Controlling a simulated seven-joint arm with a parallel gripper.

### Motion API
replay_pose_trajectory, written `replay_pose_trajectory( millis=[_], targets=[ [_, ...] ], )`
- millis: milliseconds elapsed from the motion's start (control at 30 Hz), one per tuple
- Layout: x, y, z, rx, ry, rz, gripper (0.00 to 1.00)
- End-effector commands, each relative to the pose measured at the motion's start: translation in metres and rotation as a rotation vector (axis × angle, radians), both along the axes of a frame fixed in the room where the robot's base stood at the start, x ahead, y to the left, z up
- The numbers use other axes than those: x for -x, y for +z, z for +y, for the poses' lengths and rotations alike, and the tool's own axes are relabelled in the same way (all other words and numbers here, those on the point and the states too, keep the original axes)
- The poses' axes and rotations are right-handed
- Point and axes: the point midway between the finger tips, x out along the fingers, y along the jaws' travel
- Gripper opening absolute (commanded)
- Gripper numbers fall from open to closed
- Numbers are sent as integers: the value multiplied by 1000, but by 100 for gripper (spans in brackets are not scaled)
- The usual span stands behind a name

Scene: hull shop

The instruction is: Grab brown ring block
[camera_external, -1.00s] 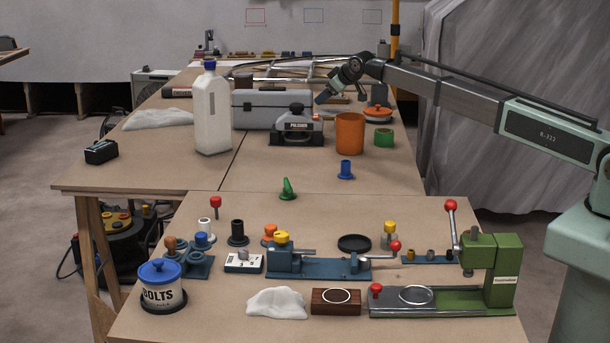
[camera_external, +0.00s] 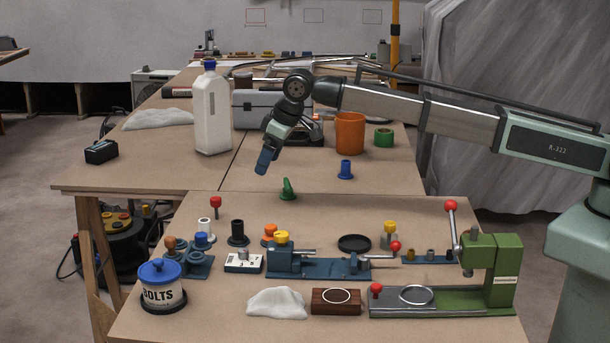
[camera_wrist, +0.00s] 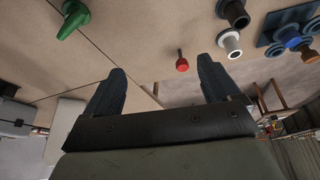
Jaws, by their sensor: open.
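The brown ring block (camera_external: 336,308) is a small dark-brown wooden block with a pale ring on its top. It sits near the front edge of the near table, between a white cloth-like lump and the green press. It does not show in the wrist view. My gripper (camera_external: 264,162) is in the air, pointing down, above the far part of the table and well behind and left of the block. In the wrist view my gripper (camera_wrist: 158,78) has its two fingers spread wide with nothing between them.
A blue clamp fixture (camera_external: 315,268) lies behind the block. The green press (camera_external: 490,270) with its red-knobbed lever stands to its right, and the white lump (camera_external: 277,303) to its left. A bolts tin (camera_external: 160,290) is farther left.

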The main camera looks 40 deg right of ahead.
Motion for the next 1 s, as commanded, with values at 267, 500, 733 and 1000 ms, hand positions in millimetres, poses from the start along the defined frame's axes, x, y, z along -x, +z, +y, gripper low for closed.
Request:
replay_pose_trajectory(
  millis=[267, 500, 733, 1000],
  targets=[
    [137, 1, 86, 58, 76, 134, 89],
    [257, 5, 133, 134, 133, 232, 89],
    [347, 9, 155, 206, 170, 293, 89],
    [381, 6, 159, 238, 182, 315, 89]
  ],
)
